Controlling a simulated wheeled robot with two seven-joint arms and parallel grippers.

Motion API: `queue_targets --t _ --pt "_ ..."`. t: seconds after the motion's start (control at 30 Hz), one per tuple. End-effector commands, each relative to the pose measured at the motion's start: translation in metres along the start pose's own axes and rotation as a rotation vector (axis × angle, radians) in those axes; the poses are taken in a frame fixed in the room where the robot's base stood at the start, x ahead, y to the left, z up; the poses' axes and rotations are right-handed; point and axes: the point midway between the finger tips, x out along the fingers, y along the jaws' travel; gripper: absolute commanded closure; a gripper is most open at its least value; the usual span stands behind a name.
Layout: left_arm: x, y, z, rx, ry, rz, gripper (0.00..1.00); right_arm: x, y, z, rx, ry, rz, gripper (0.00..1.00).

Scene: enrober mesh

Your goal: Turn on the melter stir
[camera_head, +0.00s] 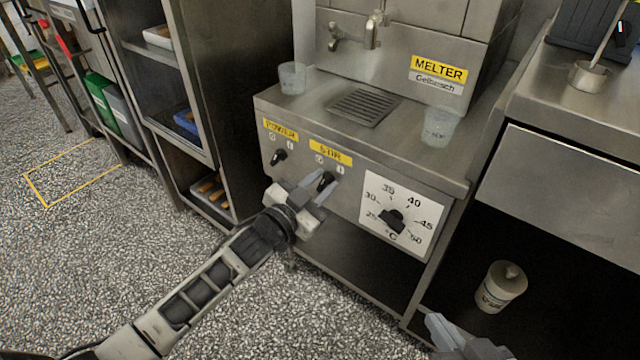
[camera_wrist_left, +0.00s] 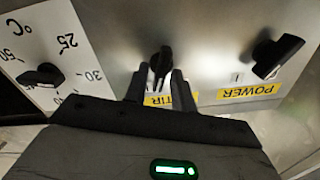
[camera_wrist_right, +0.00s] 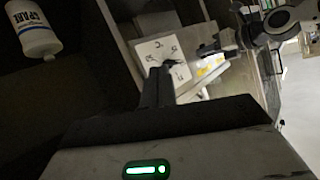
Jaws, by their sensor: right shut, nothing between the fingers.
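The melter (camera_head: 345,130) is a steel cabinet with a yellow MELTER label. On its front is the black STIR knob (camera_head: 326,181), under the yellow STIR label (camera_head: 330,153). My left gripper (camera_head: 316,190) is at this knob. In the left wrist view the STIR knob (camera_wrist_left: 160,62) stands between the tips of the left fingers (camera_wrist_left: 158,78), with gaps beside it. A finger partly hides the knob in the head view; which mark it points to is unclear. My right gripper (camera_head: 450,335) is shut and empty, low in front of the melter's right side; its fingers (camera_wrist_right: 157,85) are together in the right wrist view.
The POWER knob (camera_head: 278,156) is left of STIR and points toward its I mark. The temperature dial (camera_head: 392,220) is to the right. Two clear cups (camera_head: 292,78) (camera_head: 438,127) stand on the melter top. A white tub (camera_head: 500,287) sits under the right counter (camera_head: 560,190).

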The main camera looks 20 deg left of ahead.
Motion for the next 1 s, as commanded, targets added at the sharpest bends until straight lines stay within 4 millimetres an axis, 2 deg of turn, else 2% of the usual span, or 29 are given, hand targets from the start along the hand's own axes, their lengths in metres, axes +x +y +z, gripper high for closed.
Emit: queue_targets --t 0.07,0.2,0.3,0.47,0.5,0.83,1.0 --pt "0.000 -0.001 -0.003 0.055 -0.001 0.000 0.97 -0.003 -0.001 -0.004 -0.002 -0.015 0.001 1.00" --pt "0.000 0.001 -0.002 0.165 -0.001 0.000 0.97 -0.001 0.003 0.013 0.002 -0.083 0.014 1.00" --pt "0.000 0.002 0.000 0.177 0.000 0.001 0.97 0.002 0.006 0.021 0.008 -0.103 0.020 1.00" --pt "0.000 0.002 0.000 0.176 0.001 0.001 0.97 0.002 0.006 0.018 0.011 -0.092 0.020 1.00" --pt "0.000 0.002 0.000 0.176 0.001 0.001 0.67 0.002 0.006 0.016 0.010 -0.089 0.020 1.00" --pt "-0.003 0.002 0.000 0.174 0.000 0.001 0.67 0.002 0.006 0.012 0.008 -0.079 0.021 1.00" --pt "-0.025 0.001 0.000 0.174 -0.004 0.001 0.67 0.000 0.005 0.008 0.007 -0.090 0.023 1.00"
